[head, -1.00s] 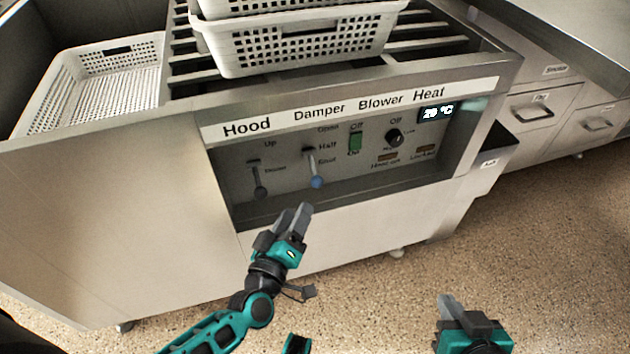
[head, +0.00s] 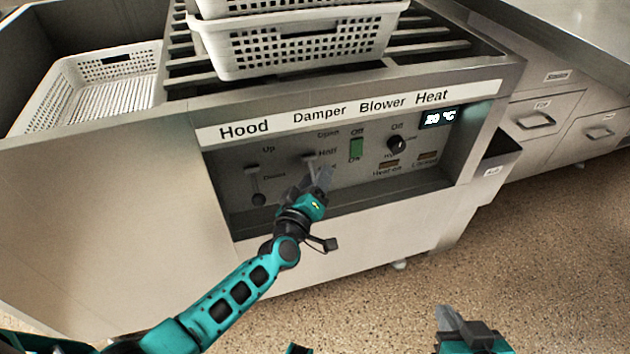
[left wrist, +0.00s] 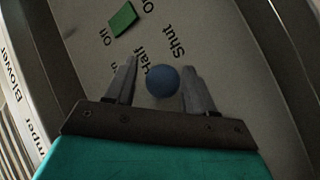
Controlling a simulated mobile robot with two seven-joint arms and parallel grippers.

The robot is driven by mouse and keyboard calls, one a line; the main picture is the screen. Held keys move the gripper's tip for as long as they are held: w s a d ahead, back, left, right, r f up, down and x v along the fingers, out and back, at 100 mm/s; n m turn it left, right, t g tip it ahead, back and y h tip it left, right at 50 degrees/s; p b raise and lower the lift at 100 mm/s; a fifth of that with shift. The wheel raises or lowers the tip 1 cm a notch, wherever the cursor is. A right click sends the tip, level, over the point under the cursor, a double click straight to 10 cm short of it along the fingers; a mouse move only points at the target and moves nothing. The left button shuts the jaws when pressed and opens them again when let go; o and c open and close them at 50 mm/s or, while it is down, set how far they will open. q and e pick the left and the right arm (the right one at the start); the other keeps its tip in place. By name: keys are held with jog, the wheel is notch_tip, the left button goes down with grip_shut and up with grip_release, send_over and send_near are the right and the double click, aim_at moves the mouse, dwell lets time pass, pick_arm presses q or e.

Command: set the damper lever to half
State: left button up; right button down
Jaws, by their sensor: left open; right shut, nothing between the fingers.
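The damper lever (head: 309,159) is on the front panel under the Damper label, beside the Open and Half markings. In the head view my left gripper (head: 322,178) covers its lower end and the Shut marking. In the left wrist view the lever's round blue knob (left wrist: 163,81) shows between the two open fingers of my left gripper (left wrist: 160,68), with a gap on each side. The knob's exact setting is hard to read. My right gripper (head: 452,322) is shut and empty, low at the bottom right, away from the panel.
The hood lever (head: 257,185) is left of the damper lever. The green blower switch (head: 356,149) and black heat knob (head: 397,145) are to the right. A ledge (head: 350,207) runs below the panel. White perforated baskets (head: 300,42) stand above.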

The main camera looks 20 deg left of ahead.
pick_arm(q)
grip_shut()
dwell(0.4)
